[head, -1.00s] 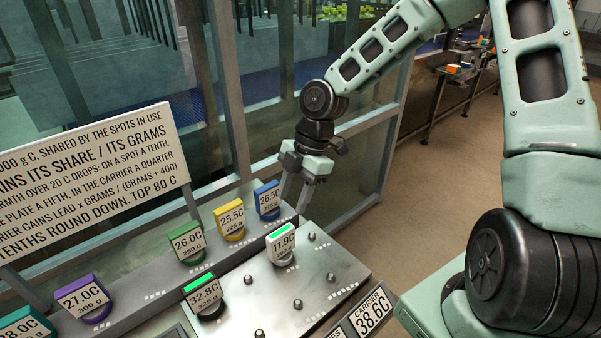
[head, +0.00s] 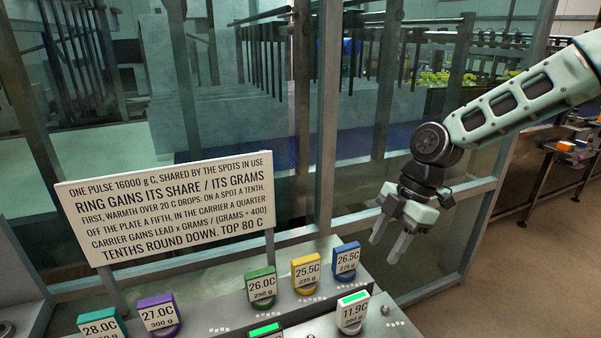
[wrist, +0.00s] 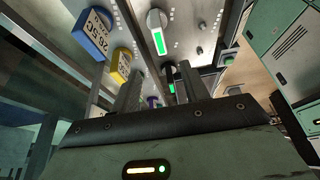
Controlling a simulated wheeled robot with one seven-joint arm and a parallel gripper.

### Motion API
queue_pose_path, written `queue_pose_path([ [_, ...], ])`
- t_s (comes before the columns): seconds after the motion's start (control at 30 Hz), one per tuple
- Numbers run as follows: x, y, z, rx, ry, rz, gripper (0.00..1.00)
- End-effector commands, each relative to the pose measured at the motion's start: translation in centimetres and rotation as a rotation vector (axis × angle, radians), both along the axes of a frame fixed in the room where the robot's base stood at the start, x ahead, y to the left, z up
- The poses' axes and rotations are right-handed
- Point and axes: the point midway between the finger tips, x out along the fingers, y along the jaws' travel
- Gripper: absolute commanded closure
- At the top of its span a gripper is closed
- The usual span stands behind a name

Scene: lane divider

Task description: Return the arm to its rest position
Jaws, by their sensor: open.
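My gripper (head: 390,245) hangs at the right in the head view, in front of the glass partition. Its two fingers point down and left, are apart, and hold nothing. It is above and to the right of the blue tag marked 26.5C (head: 346,260) and the white tag marked 11.9C (head: 352,311), touching neither. My gripper fingers also show in the wrist view (wrist: 158,88), with the blue tag (wrist: 90,34), the yellow tag (wrist: 119,65) and a green-lit white tag (wrist: 157,35) beyond them.
Green (head: 262,287), yellow (head: 306,271), purple (head: 159,314) and teal (head: 103,324) tags stand along a grey ledge. A sign board (head: 170,205) stands behind them. Metal frame posts (head: 329,120) hold the glass. Open floor (head: 540,230) lies at the right.

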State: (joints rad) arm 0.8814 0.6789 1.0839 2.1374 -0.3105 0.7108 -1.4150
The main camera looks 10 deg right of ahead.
Motion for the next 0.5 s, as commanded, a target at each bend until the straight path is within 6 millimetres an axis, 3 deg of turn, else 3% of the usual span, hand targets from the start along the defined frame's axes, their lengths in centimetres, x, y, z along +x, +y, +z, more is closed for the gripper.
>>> queue_pose_path([
  [0.17, -2.3, 2.7, -0.5, -0.081, 0.069, -0.052, 0.55],
  [0.5, -11.2, 8.8, -0.3, -0.356, 0.17, -0.428, 0.55],
])
